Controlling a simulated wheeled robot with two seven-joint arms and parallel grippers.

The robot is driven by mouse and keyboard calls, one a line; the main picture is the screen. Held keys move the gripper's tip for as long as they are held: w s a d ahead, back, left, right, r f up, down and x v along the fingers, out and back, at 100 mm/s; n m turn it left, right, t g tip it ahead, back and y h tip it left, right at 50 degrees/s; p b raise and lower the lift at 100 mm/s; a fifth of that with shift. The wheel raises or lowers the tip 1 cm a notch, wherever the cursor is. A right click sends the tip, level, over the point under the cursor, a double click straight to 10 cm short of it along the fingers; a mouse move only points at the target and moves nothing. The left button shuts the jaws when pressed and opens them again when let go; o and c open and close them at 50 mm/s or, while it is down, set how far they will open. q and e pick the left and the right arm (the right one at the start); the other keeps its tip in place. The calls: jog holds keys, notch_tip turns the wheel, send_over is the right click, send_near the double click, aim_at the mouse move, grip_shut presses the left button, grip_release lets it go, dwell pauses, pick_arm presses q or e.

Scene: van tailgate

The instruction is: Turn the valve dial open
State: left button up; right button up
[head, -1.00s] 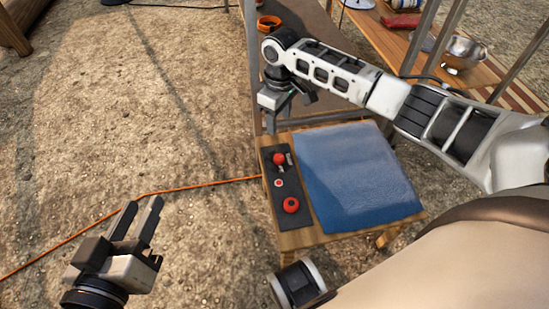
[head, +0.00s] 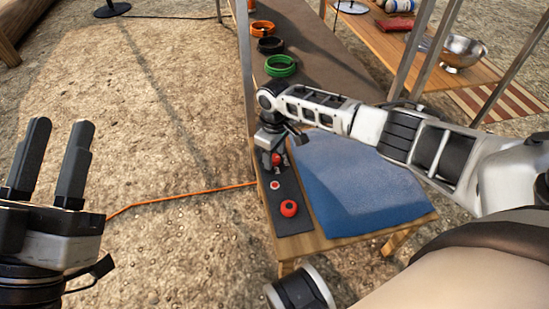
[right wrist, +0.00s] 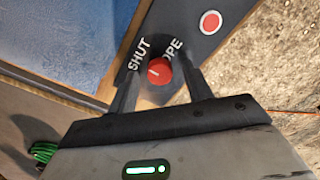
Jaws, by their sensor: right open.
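The red valve dial (right wrist: 159,71) sits on a dark panel (right wrist: 172,35) between the words SHUT and OPE(N), the last letter hidden. A short white mark shows on its left part, nearer SHUT. In the head view the dial (head: 277,159) is partly hidden by my right gripper (head: 274,152), which hangs just above it. In the right wrist view my right gripper (right wrist: 160,85) is open, one finger on either side of the dial; I cannot tell whether they touch it. My left gripper (head: 54,150) is open and empty above the ground at the left.
A red button (head: 275,185) and a larger red knob (head: 289,208) share the panel. A blue cloth (head: 360,180) lies beside it on the small wooden table (head: 325,241). Metal posts (head: 247,80) stand behind. An orange cable (head: 185,194) crosses the ground.

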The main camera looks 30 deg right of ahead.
jog(key=shift+f, duration=0.15)
jog(key=shift+c, duration=0.3)
jog(key=c, duration=0.9)
